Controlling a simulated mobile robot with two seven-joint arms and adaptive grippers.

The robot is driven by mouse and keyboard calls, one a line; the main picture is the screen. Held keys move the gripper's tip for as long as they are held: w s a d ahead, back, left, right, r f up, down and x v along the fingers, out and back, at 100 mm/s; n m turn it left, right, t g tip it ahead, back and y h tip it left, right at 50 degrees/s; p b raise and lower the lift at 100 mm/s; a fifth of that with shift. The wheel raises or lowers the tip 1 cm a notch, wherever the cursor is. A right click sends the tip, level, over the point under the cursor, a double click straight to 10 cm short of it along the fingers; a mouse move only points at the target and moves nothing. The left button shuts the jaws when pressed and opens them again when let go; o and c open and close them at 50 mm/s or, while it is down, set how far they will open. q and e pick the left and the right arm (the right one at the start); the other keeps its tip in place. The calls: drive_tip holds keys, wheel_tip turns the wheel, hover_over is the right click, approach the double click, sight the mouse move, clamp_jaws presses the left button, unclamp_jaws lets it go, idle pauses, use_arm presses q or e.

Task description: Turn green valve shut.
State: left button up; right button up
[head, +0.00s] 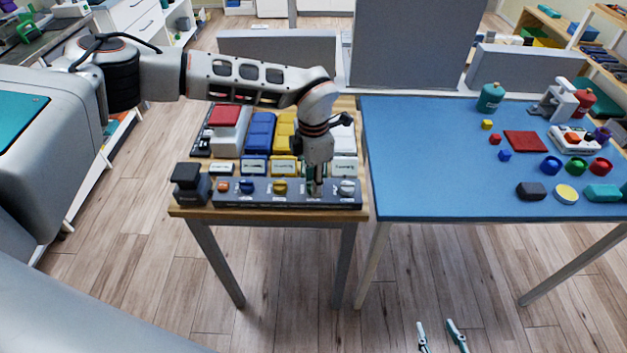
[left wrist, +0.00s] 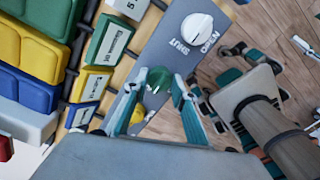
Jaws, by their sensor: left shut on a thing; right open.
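The green valve (left wrist: 158,80) is a round knob on a grey panel, seen in the left wrist view between my left fingers. My left gripper (left wrist: 155,96) is shut on it from above. In the head view my left gripper (head: 315,190) points down at the panel (head: 258,201), and its fingers hide most of the green valve. The valve's own markings are hidden; SHUT and OPEN labels show beside the white valve (left wrist: 197,25). My right gripper (head: 440,338) is open and empty at the bottom of the head view, low over the floor.
Yellow (head: 280,187), blue (head: 246,187) and orange (head: 223,187) valves sit left along the panel. A black box (head: 188,183) stands at its left end. Coloured blocks stand behind. A blue table (head: 430,180) with several small objects is to the right.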

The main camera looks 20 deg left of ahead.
use_arm(q)
drive_tip(key=o, duration=1.1)
wheel_tip(320, 180, up, 12)
drive_tip(key=shift+r, duration=0.1)
